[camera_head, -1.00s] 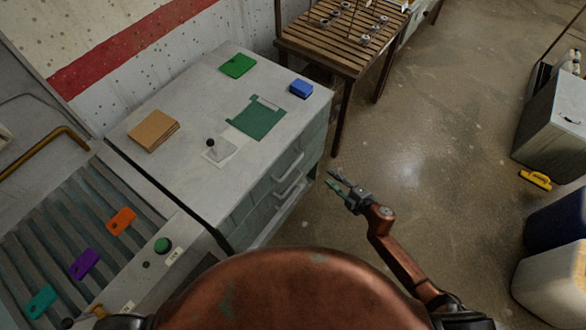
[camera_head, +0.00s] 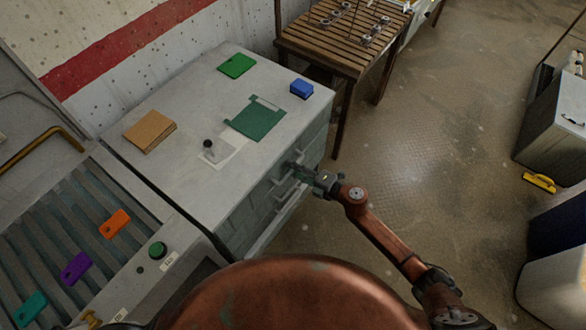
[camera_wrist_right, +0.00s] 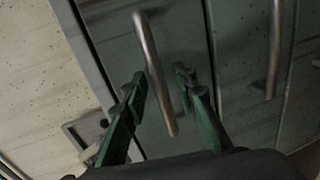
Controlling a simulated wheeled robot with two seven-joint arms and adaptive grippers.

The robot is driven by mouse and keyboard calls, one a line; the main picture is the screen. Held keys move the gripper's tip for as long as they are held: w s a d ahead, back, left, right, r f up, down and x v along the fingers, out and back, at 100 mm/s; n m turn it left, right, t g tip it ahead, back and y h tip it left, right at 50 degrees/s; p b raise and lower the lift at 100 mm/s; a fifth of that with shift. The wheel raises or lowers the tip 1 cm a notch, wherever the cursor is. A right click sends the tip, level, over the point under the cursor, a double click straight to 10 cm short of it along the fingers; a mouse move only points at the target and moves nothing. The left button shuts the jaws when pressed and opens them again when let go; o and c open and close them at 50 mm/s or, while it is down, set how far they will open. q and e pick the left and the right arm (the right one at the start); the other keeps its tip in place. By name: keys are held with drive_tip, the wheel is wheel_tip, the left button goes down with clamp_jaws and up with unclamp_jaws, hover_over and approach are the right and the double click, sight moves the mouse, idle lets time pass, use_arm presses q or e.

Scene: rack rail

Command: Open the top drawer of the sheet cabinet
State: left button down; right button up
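The sheet cabinet (camera_head: 190,185) is grey with a pale top, and its drawer fronts with bar handles face right. My right gripper (camera_head: 298,170) is at the upper part of the drawer front, by the top handle. In the right wrist view, the top drawer handle (camera_wrist_right: 155,75) is a metal bar between the two green fingers of my right gripper (camera_wrist_right: 158,90). The fingers are apart, one on each side of the bar, with gaps showing. A lower handle (camera_wrist_right: 274,50) is at the right. My left gripper is not in view.
On the cabinet top are a green sheet (camera_head: 255,118), a brown stack (camera_head: 150,131), a blue block (camera_head: 301,89) and a green block (camera_head: 236,66). A roller conveyor (camera_head: 60,235) adjoins at left. A slatted table (camera_head: 320,45) stands behind. Floor right of the cabinet is clear.

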drive_tip(key=shift+c, duration=0.4)
clamp_jaws()
idle(0.4)
